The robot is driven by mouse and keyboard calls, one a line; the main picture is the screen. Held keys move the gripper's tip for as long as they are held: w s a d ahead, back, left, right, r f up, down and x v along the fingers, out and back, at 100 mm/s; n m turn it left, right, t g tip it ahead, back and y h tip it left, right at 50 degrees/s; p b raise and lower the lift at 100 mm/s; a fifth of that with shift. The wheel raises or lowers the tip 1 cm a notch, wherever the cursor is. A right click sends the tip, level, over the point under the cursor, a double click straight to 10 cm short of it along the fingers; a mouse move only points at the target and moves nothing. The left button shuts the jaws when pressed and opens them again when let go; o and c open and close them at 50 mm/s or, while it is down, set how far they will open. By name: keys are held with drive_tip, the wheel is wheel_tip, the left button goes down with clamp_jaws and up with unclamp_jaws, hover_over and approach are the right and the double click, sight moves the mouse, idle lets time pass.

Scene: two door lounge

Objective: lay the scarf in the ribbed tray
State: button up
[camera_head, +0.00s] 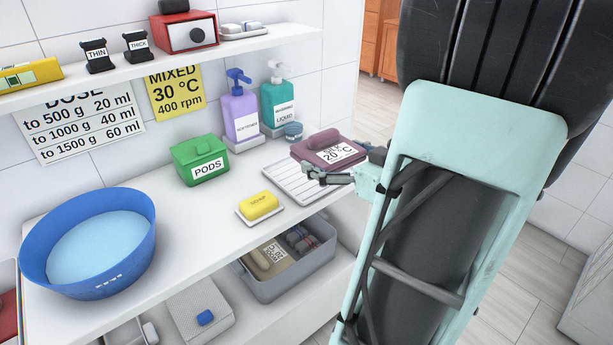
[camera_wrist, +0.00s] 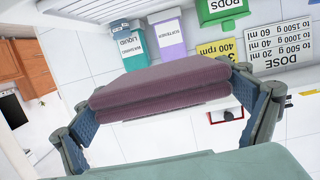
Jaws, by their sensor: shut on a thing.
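The scarf (camera_head: 322,146) is a folded mauve-purple bundle with a white label reading 20 °C. My gripper (camera_head: 345,163) is shut on it, one finger on each side. In the wrist view the scarf (camera_wrist: 165,92) spans between both blue-padded fingers of my gripper (camera_wrist: 168,100), its folded layers showing. The ribbed tray (camera_head: 283,186) is a pale, shallow tray with ridges on the white counter. The scarf appears over or just beyond its far right part and hides some of it. I cannot tell whether the scarf touches the tray.
A yellow soap (camera_head: 259,205) on a dish lies left of the tray. A green pods box (camera_head: 201,160), purple bottle (camera_head: 240,113) and teal bottle (camera_head: 278,104) stand behind. A blue basin (camera_head: 88,243) is at left. A grey bin (camera_head: 290,284) sits below the counter.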

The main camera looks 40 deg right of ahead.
drive_tip(key=shift+a+n+y, duration=0.3)
drive_tip(key=shift+a+y, duration=0.1)
drive_tip(key=shift+a, duration=0.15)
drive_tip(key=shift+w+a+f, duration=0.1)
drive_tip(key=shift+w+f, duration=0.05)
drive_tip(key=w+d+f+b, duration=0.1)
drive_tip(key=w+f, duration=0.2)
drive_tip(key=w, duration=0.1)
drive_tip(key=w+d+f+b, duration=0.1)
drive_tip(key=w+d+f, duration=0.1)
drive_tip(key=w+f, duration=0.1)
drive_tip(key=w+d+f+b, duration=0.2)
drive_tip(key=w, duration=0.2)
drive_tip(key=shift+w+d+f, duration=0.15)
drive_tip(key=shift+w+f, duration=0.15)
drive_tip(key=shift+f, duration=0.1)
drive_tip(key=shift+w+d+f, duration=0.1)
drive_tip(key=shift+w+f, duration=0.05)
drive_tip(key=shift+f, duration=0.15)
drive_tip(key=shift+w+f+b, duration=0.15)
drive_tip(key=shift+f+b, duration=0.45)
drive_tip(key=shift+f, duration=1)
